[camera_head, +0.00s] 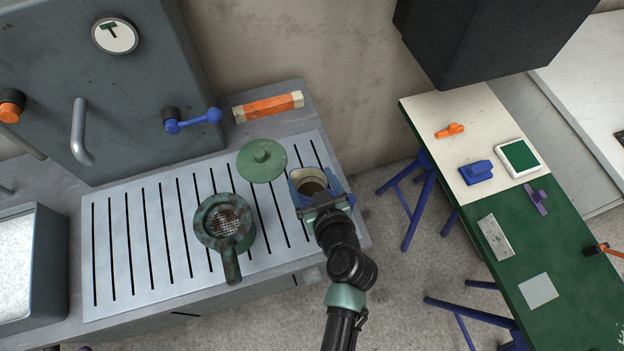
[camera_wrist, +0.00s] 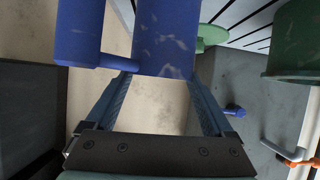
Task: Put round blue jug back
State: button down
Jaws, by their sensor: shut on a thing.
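The round blue jug (camera_head: 308,174) is at the right end of the slotted grey metal top in the head view. Its open mouth has a pale inner rim and a dark inside. My gripper (camera_head: 320,198) is shut on the jug from its front side. In the wrist view the blue jug (camera_wrist: 165,38) stands between the fingers of my gripper (camera_wrist: 162,78), with a blue bar-like part to its left. Whether the jug touches the metal top cannot be told.
A green lid (camera_head: 262,160) and a green pot with a strainer (camera_head: 225,222) sit left of the jug. An orange and cream bar (camera_head: 268,106) lies behind. A blue-handled valve (camera_head: 193,121) sticks out. A green-topped table (camera_head: 560,265) stands right, across a floor gap.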

jog(key=shift+f+b, duration=0.3)
jog(key=shift+c, duration=0.3)
grip_release()
jog(key=shift+o, duration=0.3)
jog(key=shift+s, duration=0.15)
jog(key=b+v, duration=0.3)
jog(key=v, duration=0.9)
jog(key=shift+s+r, duration=0.25)
jog(key=shift+d, duration=0.1)
